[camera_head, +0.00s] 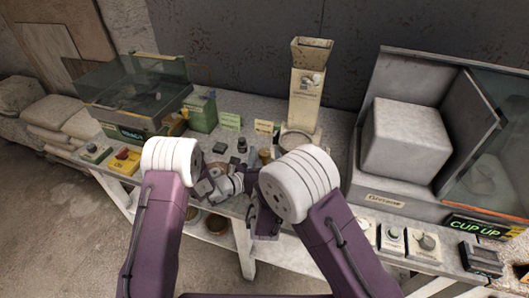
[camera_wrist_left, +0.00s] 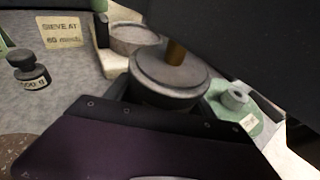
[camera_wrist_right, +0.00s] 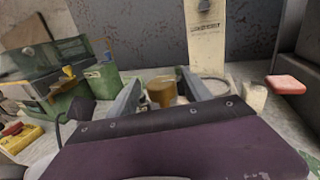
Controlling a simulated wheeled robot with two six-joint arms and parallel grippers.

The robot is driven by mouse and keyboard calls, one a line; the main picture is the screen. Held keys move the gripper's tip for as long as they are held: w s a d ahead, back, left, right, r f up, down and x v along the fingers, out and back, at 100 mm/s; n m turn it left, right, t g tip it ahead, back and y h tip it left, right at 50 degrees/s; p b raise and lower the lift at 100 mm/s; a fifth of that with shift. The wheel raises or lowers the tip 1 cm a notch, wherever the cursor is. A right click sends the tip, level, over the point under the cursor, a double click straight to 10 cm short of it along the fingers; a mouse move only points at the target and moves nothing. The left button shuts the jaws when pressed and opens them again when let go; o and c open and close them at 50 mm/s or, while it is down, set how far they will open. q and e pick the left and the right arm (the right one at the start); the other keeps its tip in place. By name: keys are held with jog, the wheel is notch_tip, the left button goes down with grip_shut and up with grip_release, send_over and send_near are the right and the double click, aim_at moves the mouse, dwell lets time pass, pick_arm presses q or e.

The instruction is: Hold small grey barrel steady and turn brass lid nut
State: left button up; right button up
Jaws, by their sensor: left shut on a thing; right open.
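The small grey barrel (camera_wrist_left: 165,88) stands upright in the left wrist view, with a round, flat lid. A brass lid nut (camera_wrist_left: 176,53) rises from the lid's middle. My left gripper (camera_wrist_left: 168,100) is shut on the barrel's sides. In the head view my left gripper (camera_head: 240,182) reaches in from the left, and the barrel is mostly hidden. In the right wrist view the brass nut (camera_wrist_right: 161,93) shows between the two spread fingers of my right gripper (camera_wrist_right: 163,84), which is open. I cannot tell if either finger touches it. A large dark shape covers the left wrist view's upper right.
A tall cream dispenser (camera_head: 305,90) stands behind the grippers, with a shallow round dish (camera_wrist_left: 133,38) at its foot. A glass-lidded green box (camera_head: 135,95) stands left, a grey cabinet (camera_head: 375,192) right. A small dark weight (camera_wrist_left: 29,70) stands on the bench near the grippers.

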jog(key=shift+w, duration=0.25)
grip_shut()
jog(key=shift+m+h, duration=1.3)
jog(key=shift+h, duration=0.8)
grip_release()
jog(key=v, duration=1.2)
jog(key=shift+r, duration=0.2)
